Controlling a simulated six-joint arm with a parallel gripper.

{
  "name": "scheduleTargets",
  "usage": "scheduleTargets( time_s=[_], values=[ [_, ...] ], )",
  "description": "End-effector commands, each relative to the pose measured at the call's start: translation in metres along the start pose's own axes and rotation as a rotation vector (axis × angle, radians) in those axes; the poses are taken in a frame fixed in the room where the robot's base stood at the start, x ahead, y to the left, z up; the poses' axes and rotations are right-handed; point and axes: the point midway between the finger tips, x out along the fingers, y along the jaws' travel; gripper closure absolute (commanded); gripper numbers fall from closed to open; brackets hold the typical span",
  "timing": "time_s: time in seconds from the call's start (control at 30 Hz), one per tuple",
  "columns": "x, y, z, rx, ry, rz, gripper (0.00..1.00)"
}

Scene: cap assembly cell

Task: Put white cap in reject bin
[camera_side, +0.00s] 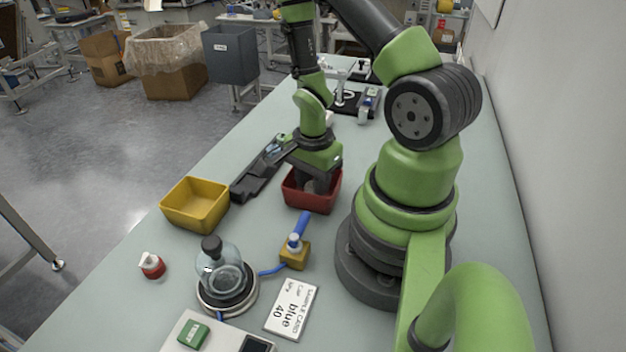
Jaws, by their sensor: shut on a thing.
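My gripper (312,182) points down into the red bin (297,201), its fingers inside the rim. It is shut on a small pale thing, most likely the white cap (309,187), which is mostly hidden by the fingers and the bin wall. The red bin stands just left of my base and seems to be the reject bin; no label on it shows. How far the cap is above the bin floor cannot be told.
A yellow bin (181,213) stands left, beside a black chute (259,176).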

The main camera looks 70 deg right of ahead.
Motion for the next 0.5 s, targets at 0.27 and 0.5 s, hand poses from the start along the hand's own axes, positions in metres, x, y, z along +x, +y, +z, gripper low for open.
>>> scheduleTargets(
  time_s=[0.27,0.5],
  values=[
    [0.0012,-0.0002,-0.0001,0.001,0.0,0.0,0.78],
    [0.0081,-0.0003,-0.0001,0.001,0.0,0.0,0.78]
  ],
)
